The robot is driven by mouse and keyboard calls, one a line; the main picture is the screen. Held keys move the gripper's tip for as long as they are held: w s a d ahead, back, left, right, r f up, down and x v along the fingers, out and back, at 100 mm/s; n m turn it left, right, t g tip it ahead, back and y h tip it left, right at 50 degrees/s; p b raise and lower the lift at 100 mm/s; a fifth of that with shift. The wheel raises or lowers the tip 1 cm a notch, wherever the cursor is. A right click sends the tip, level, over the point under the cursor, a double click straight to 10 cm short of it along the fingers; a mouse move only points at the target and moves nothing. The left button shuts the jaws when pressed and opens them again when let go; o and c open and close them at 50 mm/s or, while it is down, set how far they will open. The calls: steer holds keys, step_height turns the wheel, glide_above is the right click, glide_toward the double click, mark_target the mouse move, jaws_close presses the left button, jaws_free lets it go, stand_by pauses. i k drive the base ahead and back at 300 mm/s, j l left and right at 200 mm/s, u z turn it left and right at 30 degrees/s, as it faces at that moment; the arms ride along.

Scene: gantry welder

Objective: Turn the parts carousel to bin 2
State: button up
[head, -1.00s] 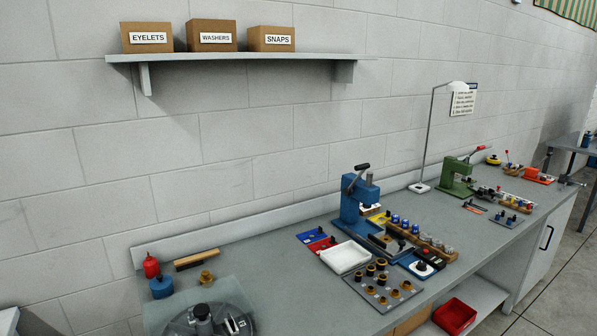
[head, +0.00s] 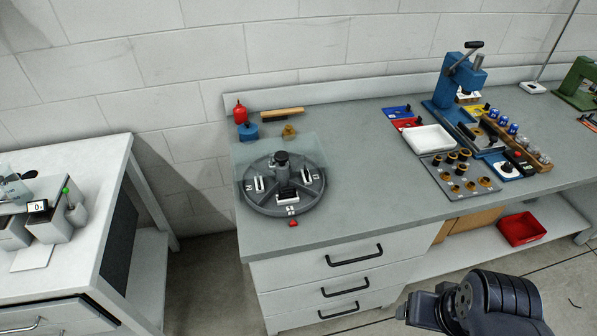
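My gripper (head: 412,308) is at the lower right, low in front of the bench and well apart from the carousel. Its finger gap is not clear.
A red bottle (head: 240,113), a blue jar (head: 248,132) and a brass piece (head: 289,132) stand behind the carousel. A blue press (head: 455,85), white tray (head: 433,140) and tooling plate (head: 460,178) are to the right. A separate white cabinet (head: 85,175) stands left. Bench between is clear.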

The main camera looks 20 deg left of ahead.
mark_target(282, 170)
steer(key=i+j+u, duration=0.1)
steer(key=i+u, duration=0.4)
steer(key=u, duration=0.15)
steer(key=i+u, duration=0.35)
steer(key=k+l, duration=0.05)
steer(key=k, duration=0.05)
